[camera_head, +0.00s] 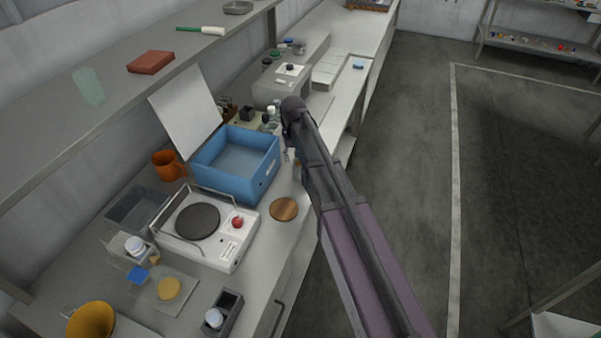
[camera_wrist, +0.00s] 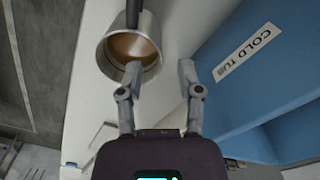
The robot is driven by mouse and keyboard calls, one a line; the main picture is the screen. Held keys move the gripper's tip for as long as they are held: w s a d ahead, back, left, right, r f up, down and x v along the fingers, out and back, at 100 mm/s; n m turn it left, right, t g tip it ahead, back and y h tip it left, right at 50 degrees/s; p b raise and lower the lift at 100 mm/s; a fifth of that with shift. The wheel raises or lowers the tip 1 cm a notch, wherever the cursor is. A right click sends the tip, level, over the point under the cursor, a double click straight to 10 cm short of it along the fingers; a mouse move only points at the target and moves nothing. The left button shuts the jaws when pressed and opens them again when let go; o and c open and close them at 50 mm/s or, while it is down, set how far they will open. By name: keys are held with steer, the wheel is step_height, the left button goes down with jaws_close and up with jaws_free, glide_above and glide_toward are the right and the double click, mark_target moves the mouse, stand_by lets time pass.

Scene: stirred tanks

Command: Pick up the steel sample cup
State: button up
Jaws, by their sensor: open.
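The steel sample cup (camera_wrist: 152,38) is in the upper left of the wrist view. It is a round metal cup with brown content, and a dark rod reaches over or into it. My gripper (camera_wrist: 160,69) is open; its left finger overlaps the lower edge of the cup and its right finger is to the right of it, by the blue tub. I cannot tell whether a finger touches the cup. In the head view my arm crosses the bench edge, and I cannot make out the cup there.
A blue tub (camera_head: 206,171), labelled COLD TUB in the wrist view (camera_wrist: 240,103), stands close beside the fingers. A white hotplate (camera_head: 231,250), a wooden disc (camera_head: 284,209) and a grey instrument (camera_head: 274,89) are on the bench. The floor to the right is clear.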

mark_target(295, 177)
steer(key=f+b, duration=0.3)
steer(key=shift+s+d+f, duration=0.15)
steer(key=shift+s+d, duration=0.1)
steer(key=shift+f+b, duration=0.95)
steer(key=shift+b, duration=0.2)
jaws_close()
